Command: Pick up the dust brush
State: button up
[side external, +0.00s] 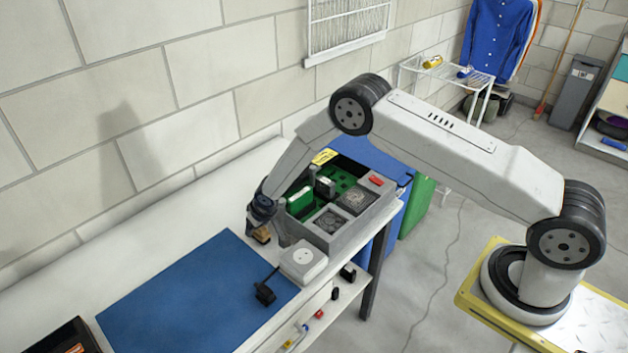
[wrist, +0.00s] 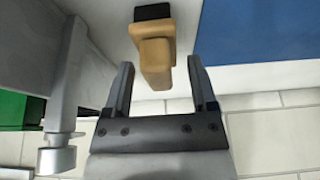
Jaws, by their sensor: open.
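The dust brush (wrist: 153,62) has a tan wooden body and a black part at its far end. In the wrist view its near end lies between the two fingers of my gripper (wrist: 160,64), with a visible gap on both sides, wider on the right. The fingers are open and hold nothing. In the side external view the brush (side external: 262,239) is a small brown shape at the tips of my gripper (side external: 267,234), partly hidden by it. I cannot tell whether any finger touches it.
A grey case with green circuit boards (side external: 345,205) stands just right of my gripper. A white socket box (side external: 303,260) with a black plug (side external: 265,293) is in front. A blue mat (side external: 195,300) lies to the left. The bench's back left is clear.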

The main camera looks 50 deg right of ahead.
dwell(0.4)
grip_shut()
jog(key=shift+r, duration=0.2)
jog(key=shift+r, duration=1.45)
jog(key=s+d+r, duration=0.1)
jog(key=s+r, duration=0.8)
jog(key=s, duration=0.4)
jog(key=shift+s+d+r, duration=0.25)
jog(key=shift+s+r, duration=0.05)
jog(key=shift+s, duration=0.05)
